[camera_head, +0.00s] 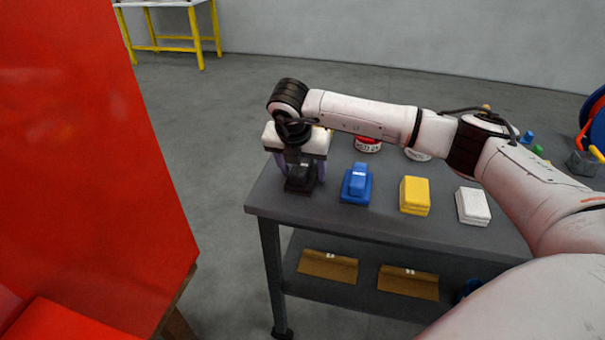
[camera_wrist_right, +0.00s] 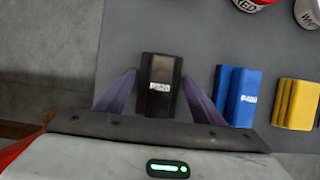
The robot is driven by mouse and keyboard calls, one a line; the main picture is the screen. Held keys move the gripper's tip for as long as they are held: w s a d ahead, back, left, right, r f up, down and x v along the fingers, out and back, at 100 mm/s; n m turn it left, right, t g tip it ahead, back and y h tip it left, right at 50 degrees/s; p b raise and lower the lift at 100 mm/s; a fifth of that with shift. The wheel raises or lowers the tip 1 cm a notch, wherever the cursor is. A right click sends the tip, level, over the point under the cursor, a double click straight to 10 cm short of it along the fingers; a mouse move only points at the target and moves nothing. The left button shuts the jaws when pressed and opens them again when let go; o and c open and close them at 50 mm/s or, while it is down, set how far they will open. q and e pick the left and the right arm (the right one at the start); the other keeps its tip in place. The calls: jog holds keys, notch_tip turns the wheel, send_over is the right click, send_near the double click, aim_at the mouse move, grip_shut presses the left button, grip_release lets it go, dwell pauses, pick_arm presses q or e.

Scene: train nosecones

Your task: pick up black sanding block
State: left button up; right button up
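The black sanding block (camera_head: 301,180) sits near the left end of the grey table (camera_head: 340,222). In the right wrist view the black block (camera_wrist_right: 160,82) lies between the two purple fingers of my right gripper (camera_wrist_right: 159,76). I cannot tell how deep the fingertips reach. My left gripper is not in view.
A blue sanding block (camera_head: 356,184) stands just right of the black one, then a yellow block (camera_head: 414,195) and a white block (camera_head: 472,206). A red-labelled can (camera_head: 368,145) is behind. A large red panel (camera_head: 90,150) fills the left side.

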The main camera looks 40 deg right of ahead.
aim_at(302, 164)
jog(key=c, duration=0.8)
notch_tip(302, 164, up, 10)
jog(key=shift+r+b, duration=0.1)
jog(key=shift+b, duration=0.65)
